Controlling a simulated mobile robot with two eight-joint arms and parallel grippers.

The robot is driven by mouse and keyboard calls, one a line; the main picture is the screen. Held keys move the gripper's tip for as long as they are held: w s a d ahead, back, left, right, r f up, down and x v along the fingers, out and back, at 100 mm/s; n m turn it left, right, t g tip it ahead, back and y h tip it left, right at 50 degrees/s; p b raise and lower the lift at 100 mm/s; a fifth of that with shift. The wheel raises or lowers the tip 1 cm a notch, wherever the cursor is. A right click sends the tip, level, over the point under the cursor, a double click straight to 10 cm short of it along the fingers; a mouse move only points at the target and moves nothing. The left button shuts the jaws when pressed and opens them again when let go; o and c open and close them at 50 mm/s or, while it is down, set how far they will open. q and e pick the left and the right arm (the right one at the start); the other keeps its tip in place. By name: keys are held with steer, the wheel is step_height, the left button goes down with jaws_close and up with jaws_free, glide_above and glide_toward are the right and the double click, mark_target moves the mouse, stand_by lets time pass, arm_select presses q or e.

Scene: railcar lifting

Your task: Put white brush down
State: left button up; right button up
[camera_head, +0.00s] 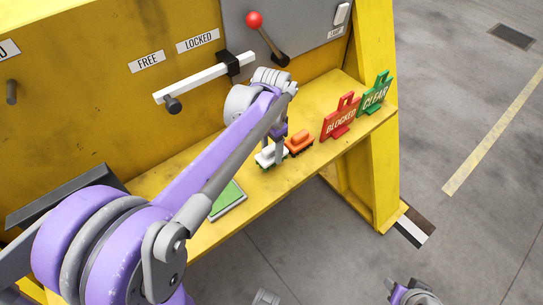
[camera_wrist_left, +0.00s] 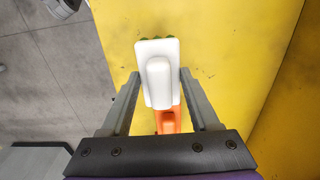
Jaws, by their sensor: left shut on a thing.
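The white brush (camera_wrist_left: 158,75) is between the two fingers of my left gripper (camera_wrist_left: 160,88), which is shut on it. Green bristles show at its far end in the left wrist view. In the head view the white brush (camera_head: 266,156) is at the yellow shelf (camera_head: 163,181), partly hidden by my left gripper (camera_head: 277,152). I cannot tell whether its bristles touch the shelf. The orange brush (camera_head: 300,141) is on the shelf just right of it; its orange body (camera_wrist_left: 168,121) also shows below the white brush in the left wrist view.
A red BLOCKED sign (camera_head: 341,120) and a green CLEAR sign (camera_head: 376,95) stand further right on the shelf. A green pad (camera_head: 228,199) lies left of the brushes. A white sliding bar (camera_head: 205,77) and a red-knobbed lever (camera_head: 267,38) are on the panel behind.

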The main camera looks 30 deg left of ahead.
mark_target(272, 157)
arm_select(q)
steer(key=shift+f, duration=1.65)
steer(key=shift+f, duration=0.15)
steer(key=o, duration=1.5)
steer(key=shift+c, duration=0.2)
